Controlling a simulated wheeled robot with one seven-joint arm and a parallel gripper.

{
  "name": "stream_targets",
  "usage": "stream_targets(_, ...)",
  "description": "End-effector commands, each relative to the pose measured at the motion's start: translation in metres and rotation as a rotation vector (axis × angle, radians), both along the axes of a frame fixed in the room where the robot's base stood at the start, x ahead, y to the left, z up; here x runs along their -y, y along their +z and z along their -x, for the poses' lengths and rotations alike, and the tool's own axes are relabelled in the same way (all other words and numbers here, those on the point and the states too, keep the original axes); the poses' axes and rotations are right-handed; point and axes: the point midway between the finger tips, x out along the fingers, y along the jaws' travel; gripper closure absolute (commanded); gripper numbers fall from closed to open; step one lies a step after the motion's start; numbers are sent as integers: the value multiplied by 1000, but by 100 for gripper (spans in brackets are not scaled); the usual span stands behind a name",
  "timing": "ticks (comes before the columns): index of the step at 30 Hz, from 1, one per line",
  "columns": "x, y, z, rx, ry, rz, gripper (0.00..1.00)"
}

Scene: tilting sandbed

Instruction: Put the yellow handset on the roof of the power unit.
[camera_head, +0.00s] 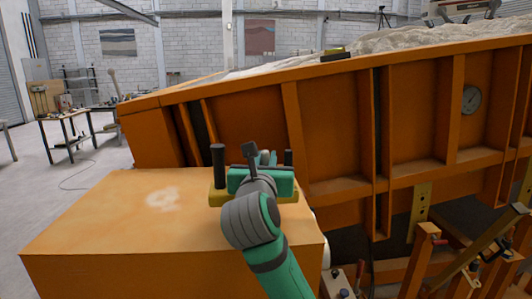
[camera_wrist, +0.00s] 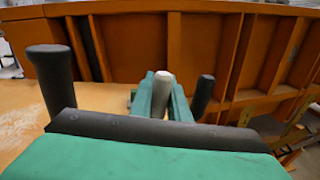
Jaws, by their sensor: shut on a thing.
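The yellow handset (camera_head: 217,197) has a tall black stick at its left end and a shorter one at its right. Most of its body is hidden behind my gripper. My gripper (camera_head: 265,158), green and grey, is over its middle. In the wrist view, its green fingers (camera_wrist: 163,97) are shut on a grey upright stub between the two black sticks. The power unit (camera_head: 120,220) is a big orange box with a flat roof. The handset is over the right part of this roof, roughly level. I cannot tell whether it touches the roof.
The orange sandbed wall (camera_head: 335,130) rises close behind and to the right of the power unit. A small black and yellow object (camera_head: 337,57) lies on its sloping rim. Orange posts and clamps (camera_head: 430,255) stand at the lower right. The left of the roof is clear.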

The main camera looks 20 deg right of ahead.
Motion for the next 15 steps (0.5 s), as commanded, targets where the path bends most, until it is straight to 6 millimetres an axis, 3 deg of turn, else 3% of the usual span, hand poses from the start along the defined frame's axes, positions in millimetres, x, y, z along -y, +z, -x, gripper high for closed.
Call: stream_targets(15,0,-42,0,1,1,0,100)
